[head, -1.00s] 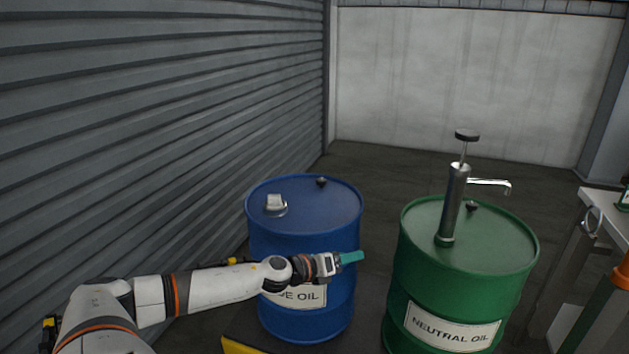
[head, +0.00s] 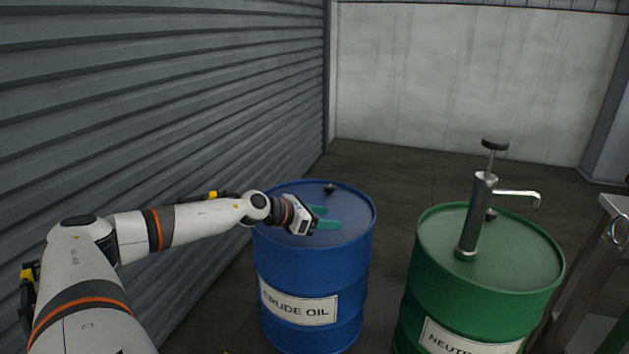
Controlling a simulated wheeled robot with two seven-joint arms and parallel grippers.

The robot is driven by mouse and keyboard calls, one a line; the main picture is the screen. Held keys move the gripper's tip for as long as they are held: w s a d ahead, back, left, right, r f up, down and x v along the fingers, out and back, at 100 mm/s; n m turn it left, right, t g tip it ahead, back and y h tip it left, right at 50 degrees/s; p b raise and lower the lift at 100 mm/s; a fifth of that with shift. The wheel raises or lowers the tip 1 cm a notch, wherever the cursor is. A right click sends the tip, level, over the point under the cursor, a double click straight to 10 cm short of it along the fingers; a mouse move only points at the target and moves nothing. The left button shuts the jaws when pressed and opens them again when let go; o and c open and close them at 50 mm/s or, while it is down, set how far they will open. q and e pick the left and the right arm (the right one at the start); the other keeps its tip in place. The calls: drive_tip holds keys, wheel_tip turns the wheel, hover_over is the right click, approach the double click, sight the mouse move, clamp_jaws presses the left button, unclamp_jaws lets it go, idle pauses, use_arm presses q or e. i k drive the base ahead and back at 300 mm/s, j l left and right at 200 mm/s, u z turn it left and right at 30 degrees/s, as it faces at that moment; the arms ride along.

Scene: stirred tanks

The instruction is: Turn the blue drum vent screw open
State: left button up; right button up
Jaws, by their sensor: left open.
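The blue drum (head: 318,265), labelled "CRUDE OIL", stands upright in the middle. A small dark vent screw (head: 329,188) sits near the far edge of its lid. My left gripper (head: 326,217) shows over the lid, nearer to me than the screw and apart from it. Its two teal fingers are open, point right and have nothing between them. The silver fitting on the left part of the lid is hidden behind my left gripper and wrist. My right gripper is not in view.
A green drum (head: 485,285) with an upright metal hand pump (head: 475,215) stands to the right, across a narrow gap. A grey metal bench (head: 612,210) is at the right edge. A ribbed wall (head: 150,110) runs along the left. Bare floor lies behind the drums.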

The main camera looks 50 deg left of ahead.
sight(329, 187)
drive_tip(key=i+j, duration=0.1)
drive_tip(key=j, duration=0.25)
drive_tip(key=i+j, duration=0.1)
drive_tip(key=j, duration=0.25)
drive_tip(key=i+j, duration=0.1)
drive_tip(key=j, duration=0.25)
drive_tip(key=i, duration=0.25)
